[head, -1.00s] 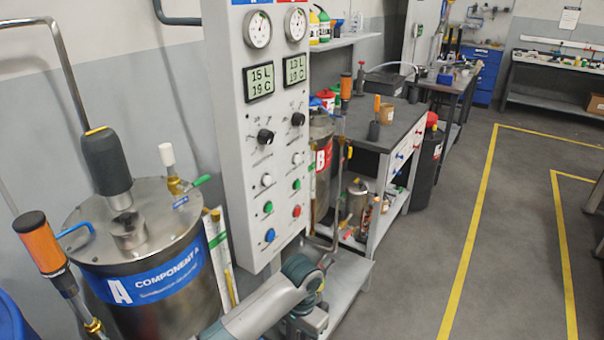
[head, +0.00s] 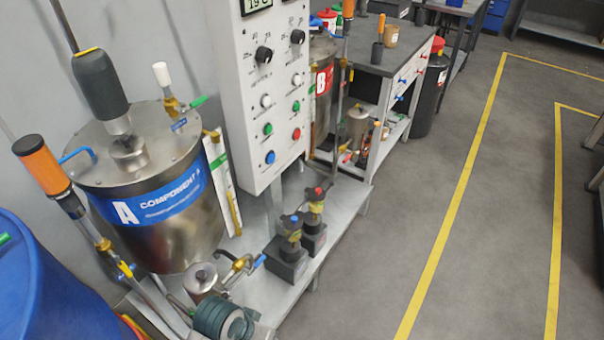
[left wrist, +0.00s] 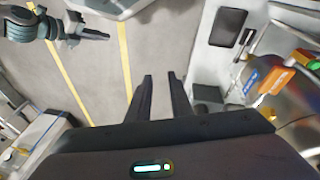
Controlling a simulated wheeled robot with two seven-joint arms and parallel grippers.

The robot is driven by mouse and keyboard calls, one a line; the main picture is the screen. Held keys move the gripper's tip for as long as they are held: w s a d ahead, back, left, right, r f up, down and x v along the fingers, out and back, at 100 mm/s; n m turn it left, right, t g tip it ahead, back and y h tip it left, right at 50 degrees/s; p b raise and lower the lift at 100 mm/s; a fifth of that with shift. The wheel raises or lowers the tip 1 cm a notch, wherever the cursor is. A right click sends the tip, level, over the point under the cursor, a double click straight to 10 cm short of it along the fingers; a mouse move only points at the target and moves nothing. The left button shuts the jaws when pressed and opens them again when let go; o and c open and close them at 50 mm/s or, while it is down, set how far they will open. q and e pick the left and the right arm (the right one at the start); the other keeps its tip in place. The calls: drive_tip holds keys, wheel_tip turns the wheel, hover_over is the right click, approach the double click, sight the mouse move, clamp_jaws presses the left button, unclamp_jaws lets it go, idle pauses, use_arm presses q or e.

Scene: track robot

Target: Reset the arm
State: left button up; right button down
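In the left wrist view, two dark fingers of my left gripper (left wrist: 159,84) stand apart with an empty gap above the grey floor. At the upper left of that view is my other arm (left wrist: 30,24) with the right gripper (left wrist: 90,33); it is too small to tell whether it is open.
A steel Component A tank (head: 150,235), a control panel (head: 262,110) and small valve pumps (head: 288,262) stand on a low metal shelf (head: 335,215). A blue drum (head: 50,290) is at lower left. Open grey floor (head: 400,220) with yellow lines lies right.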

use_arm(q)
drive_tip(key=s+a+r+n+t+y, duration=0.2)
drive_tip(key=s+a+r+y, duration=0.15)
drive_tip(key=s+a, duration=0.85)
drive_tip(key=w+d+f+t+h, duration=0.1)
drive_tip(key=w+f, duration=0.3)
drive_tip(key=f, duration=0.6)
drive_tip(key=w+d+f+h, duration=0.1)
drive_tip(key=w+f, duration=0.2)
drive_tip(key=f, duration=0.8)
drive_tip(key=s+d+f+t, duration=0.1)
drive_tip(key=s+f, duration=0.1)
drive_tip(key=f, duration=0.5)
drive_tip(key=s+f+t, duration=0.1)
drive_tip(key=s+f, duration=0.1)
drive_tip(key=f, duration=0.6)
drive_tip(key=shift+s+d+m, duration=0.3)
drive_tip(key=shift+s+d, duration=0.05)
drive_tip(key=shift+d, duration=0.05)
drive_tip(key=shift+h, duration=0.25)
